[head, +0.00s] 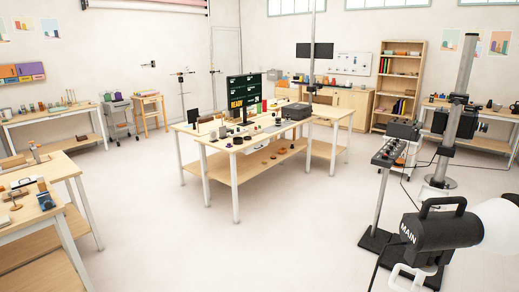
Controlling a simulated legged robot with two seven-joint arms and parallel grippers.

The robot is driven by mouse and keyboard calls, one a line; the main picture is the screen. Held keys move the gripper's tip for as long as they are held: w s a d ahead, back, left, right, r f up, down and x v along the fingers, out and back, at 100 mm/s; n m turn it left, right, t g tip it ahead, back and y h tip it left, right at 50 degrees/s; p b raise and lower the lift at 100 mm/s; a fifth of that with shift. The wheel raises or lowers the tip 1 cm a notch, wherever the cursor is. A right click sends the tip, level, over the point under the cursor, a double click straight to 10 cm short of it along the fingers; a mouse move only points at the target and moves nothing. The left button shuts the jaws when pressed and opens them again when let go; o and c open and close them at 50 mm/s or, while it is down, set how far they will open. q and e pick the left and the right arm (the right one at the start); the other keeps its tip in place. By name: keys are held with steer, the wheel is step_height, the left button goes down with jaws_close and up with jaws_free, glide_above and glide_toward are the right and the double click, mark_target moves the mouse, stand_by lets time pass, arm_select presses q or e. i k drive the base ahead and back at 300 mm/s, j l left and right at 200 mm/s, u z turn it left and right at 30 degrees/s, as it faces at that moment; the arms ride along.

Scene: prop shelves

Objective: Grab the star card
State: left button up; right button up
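I cannot make out a star card anywhere in the head view. Small items lie on several tables, but they are too small to tell apart. The central table (213,146) carries a dark monitor reading "READY" (237,99), a grey box (295,111) and several small dark objects. Neither of my grippers is in view.
A black lamp marked "MAIN" (432,230) with a white front stands at the near right, beside a control panel on a stand (388,152) and trailing cables. A tall bookshelf (384,99) stands at the back. The pale floor (240,255) in front is clear.

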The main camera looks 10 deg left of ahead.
mark_target(213, 132)
steer(key=i+j+u, duration=0.35)
steer(key=i, duration=1.05)
steer(key=i+j+u, duration=0.15)
steer(key=i+u, duration=0.25)
steer(key=i, duration=1)
